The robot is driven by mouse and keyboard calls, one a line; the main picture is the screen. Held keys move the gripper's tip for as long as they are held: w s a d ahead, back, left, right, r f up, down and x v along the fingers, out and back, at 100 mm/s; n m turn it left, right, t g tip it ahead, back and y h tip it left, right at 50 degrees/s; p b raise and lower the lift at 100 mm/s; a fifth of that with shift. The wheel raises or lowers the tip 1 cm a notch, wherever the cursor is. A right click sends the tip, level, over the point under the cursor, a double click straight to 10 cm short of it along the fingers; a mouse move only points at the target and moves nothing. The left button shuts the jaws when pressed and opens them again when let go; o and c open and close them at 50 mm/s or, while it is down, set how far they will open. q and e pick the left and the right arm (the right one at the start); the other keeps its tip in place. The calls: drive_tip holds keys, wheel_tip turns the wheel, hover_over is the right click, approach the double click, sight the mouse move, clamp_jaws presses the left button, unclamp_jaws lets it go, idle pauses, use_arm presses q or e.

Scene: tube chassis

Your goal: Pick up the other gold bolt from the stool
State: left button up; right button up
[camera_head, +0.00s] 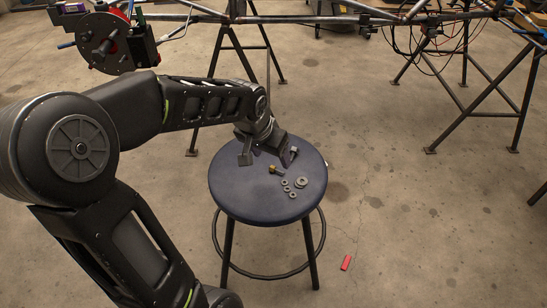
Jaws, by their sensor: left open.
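A round dark blue stool (236,201) stands in the middle of the view. A gold bolt (275,170) lies on its seat, a little right of the centre. A greyer bolt (293,151) is farther back, close to the right finger of my left gripper. My left gripper (266,160) is over the back part of the seat with its fingers spread apart. The gold bolt is just in front of the gap between the fingers, toward the camera. I see nothing between the fingers. My right gripper is not in view.
A large washer (301,182) and several small nuts or washers (286,182) lie right of the gold bolt. A tube chassis (300,18) on stands crosses the back. A red object (346,263) lies on the floor.

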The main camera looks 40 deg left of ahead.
sight(277, 170)
use_arm(q)
drive_tip(key=shift+s+r, duration=0.1)
drive_tip(key=shift+b+x, duration=0.55)
drive_tip(key=shift+x, duration=0.65)
drive_tip(key=b+x, duration=0.3)
drive_tip(key=x, duration=0.2)
drive_tip(key=shift+f, duration=0.25)
